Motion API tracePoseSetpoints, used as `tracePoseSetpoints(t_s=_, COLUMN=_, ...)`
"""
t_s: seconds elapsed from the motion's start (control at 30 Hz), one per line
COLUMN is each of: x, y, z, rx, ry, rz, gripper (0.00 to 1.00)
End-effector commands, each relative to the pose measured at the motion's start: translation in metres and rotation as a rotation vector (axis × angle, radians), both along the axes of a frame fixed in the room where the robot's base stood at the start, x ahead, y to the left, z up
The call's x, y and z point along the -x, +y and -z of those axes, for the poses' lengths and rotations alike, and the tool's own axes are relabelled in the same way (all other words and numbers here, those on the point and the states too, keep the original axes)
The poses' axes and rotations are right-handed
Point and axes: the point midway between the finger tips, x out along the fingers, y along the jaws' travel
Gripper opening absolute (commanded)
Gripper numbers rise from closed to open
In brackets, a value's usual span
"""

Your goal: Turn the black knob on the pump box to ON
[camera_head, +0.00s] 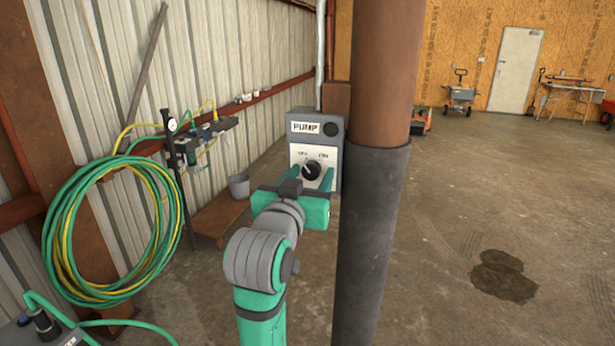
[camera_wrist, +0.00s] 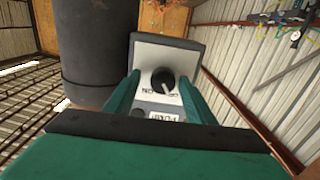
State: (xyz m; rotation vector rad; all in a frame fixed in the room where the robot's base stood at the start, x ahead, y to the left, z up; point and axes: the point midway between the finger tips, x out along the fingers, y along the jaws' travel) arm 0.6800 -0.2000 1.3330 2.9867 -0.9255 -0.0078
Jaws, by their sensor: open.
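The grey pump box (camera_head: 333,150) is beside the dark-sleeved post, with a PUMP label and a dark round part at the top of its front. Its black knob (camera_head: 312,171) sits on a white plate below; it also shows in the wrist view (camera_wrist: 162,79), which is upside down. A pale mark on the knob appears to point up-left, toward the OFF side; ON is at the upper right. My gripper (camera_head: 313,172) is open, its green fingers on either side of the knob. I cannot tell whether they touch it.
A thick post (camera_head: 374,220) stands close to the right of the box and arm. A coiled green and yellow hose (camera_head: 62,240) hangs at left. A bucket (camera_head: 239,186) and low wooden bench (camera_head: 214,217) are behind. Open floor lies right, with a dark wet patch (camera_head: 502,276).

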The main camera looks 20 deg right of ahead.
Motion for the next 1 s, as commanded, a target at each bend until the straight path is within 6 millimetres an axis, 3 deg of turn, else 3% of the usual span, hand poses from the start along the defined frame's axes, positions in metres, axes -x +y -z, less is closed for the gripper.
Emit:
tracePoseSetpoints(t_s=0.13, x=-0.0012, y=0.0044, z=0.0000, rx=0.000, ry=0.000, rz=-0.007, gripper=0.47)
tracePoseSetpoints(t_s=0.3, x=-0.0016, y=0.0063, z=0.0000, rx=0.000, ry=0.000, rz=-0.009, gripper=0.08)
tracePoseSetpoints(t_s=0.67, x=-0.0013, y=0.0065, z=0.0001, rx=-0.031, ry=-0.021, rz=-0.009, gripper=0.08)
tracePoseSetpoints(t_s=1.0, x=-0.0015, y=0.0061, z=0.0000, rx=-0.217, ry=-0.146, rz=-0.009, gripper=0.08)
